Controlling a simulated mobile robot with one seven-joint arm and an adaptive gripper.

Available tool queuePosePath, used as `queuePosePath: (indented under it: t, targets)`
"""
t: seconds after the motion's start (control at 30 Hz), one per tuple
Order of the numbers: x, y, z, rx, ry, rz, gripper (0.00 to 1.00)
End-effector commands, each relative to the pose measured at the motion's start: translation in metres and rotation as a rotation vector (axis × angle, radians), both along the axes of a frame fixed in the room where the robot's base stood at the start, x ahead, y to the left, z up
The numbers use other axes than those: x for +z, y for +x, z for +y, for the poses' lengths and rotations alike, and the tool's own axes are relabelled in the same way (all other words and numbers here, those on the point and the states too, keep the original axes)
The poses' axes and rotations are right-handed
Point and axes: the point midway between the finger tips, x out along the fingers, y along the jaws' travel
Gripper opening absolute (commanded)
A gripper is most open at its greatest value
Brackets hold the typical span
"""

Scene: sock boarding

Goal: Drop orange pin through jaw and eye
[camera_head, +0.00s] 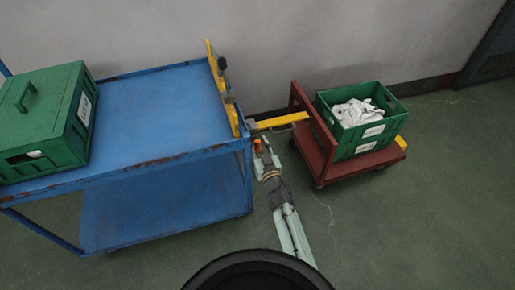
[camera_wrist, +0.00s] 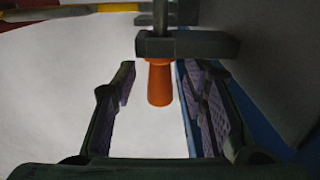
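The orange pin (camera_wrist: 159,82) stands between the fingers of my gripper (camera_wrist: 158,70) in the wrist view, with a gap on both sides. My gripper is open around its handle and does not appear to touch it. The pin's end meets a dark grey jaw block (camera_wrist: 190,45); I cannot tell whether its shank passes through the jaw and eye. In the head view the orange pin (camera_head: 257,143) is a small spot at my gripper (camera_head: 261,148), beside the blue cart's right corner. The yellow drawbar (camera_head: 280,121) reaches from the red cart to that corner. The eye is hidden.
The blue cart (camera_head: 160,110) carries a closed green box (camera_head: 45,110) and has a yellow upright bar (camera_head: 222,90) at its right edge. The red cart (camera_head: 345,167) holds a green crate (camera_head: 372,135) of white cloth. Open floor (camera_head: 430,220) lies in front.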

Motion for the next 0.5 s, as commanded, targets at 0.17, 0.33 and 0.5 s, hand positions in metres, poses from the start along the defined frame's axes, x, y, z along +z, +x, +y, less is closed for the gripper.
queuePosePath:
  t: [0.17, 0.33, 0.5]
  targets:
    - [0.0002, 0.0000, -0.0001, 0.000, 0.000, 0.000, 0.40]
    - [0.0002, -0.0001, -0.0001, 0.000, 0.000, 0.000, 0.29]
    - [0.0002, -0.0002, -0.0002, 0.000, 0.000, 0.000, 0.18]
